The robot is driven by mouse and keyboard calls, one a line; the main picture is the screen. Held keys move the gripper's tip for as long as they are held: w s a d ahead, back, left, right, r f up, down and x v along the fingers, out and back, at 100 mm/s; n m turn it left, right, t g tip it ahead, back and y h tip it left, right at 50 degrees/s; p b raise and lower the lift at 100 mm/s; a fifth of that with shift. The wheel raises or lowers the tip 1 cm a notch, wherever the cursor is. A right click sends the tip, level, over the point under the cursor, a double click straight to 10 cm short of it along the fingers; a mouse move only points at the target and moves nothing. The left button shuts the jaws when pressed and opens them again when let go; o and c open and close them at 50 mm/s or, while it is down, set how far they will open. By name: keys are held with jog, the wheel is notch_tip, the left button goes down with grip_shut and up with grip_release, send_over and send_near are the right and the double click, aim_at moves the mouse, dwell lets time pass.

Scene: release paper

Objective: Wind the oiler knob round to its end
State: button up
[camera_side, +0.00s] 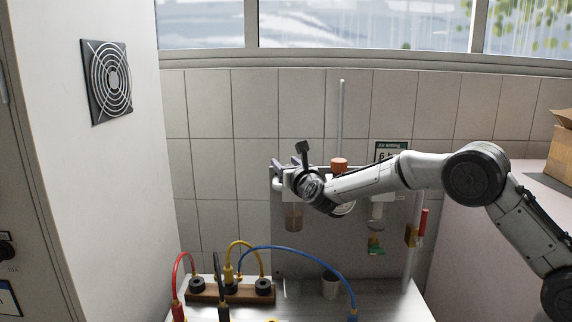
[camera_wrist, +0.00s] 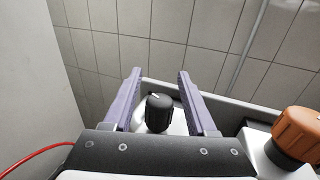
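The oiler knob (camera_wrist: 159,112) is a small black ribbed knob with a white mark on top, on a white body in the wrist view. My gripper (camera_wrist: 156,75) is open, its two purple fingers to the left and right of the knob. A gap shows on each side, so the fingers do not seem to touch it. In the side view my gripper (camera_side: 276,163) is at the left top of the air unit on the grey panel (camera_side: 330,245). The knob is hidden there behind my gripper and wrist.
An orange knob (camera_wrist: 299,130) stands close on the right; it also shows in the side view (camera_side: 339,164). A thin upright pipe (camera_side: 342,110) rises behind. A cabinet (camera_side: 100,190) stands left.

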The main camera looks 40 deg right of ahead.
grip_shut()
jog(key=shift+w+a+r+n+t+y, duration=0.15)
jog(key=shift+n+t+y, duration=0.1)
jog(key=shift+n+y, duration=0.25)
jog(key=shift+a+r+n+t+y, duration=0.1)
jog(key=shift+n+t+y, duration=0.15)
jog(key=shift+y, duration=0.4)
jog(key=shift+w+a+r+n+t+y, duration=0.1)
jog(key=shift+a+n+t+y, duration=0.1)
jog(key=shift+n+y, duration=0.3)
jog(key=shift+y, duration=0.25)
jog(key=shift+s+f+n+y, duration=0.1)
jog(key=shift+f+n+y, duration=0.1)
jog(key=shift+n+y, duration=0.2)
jog(key=shift+o, duration=0.7)
grip_release()
jog(key=shift+f, duration=0.1)
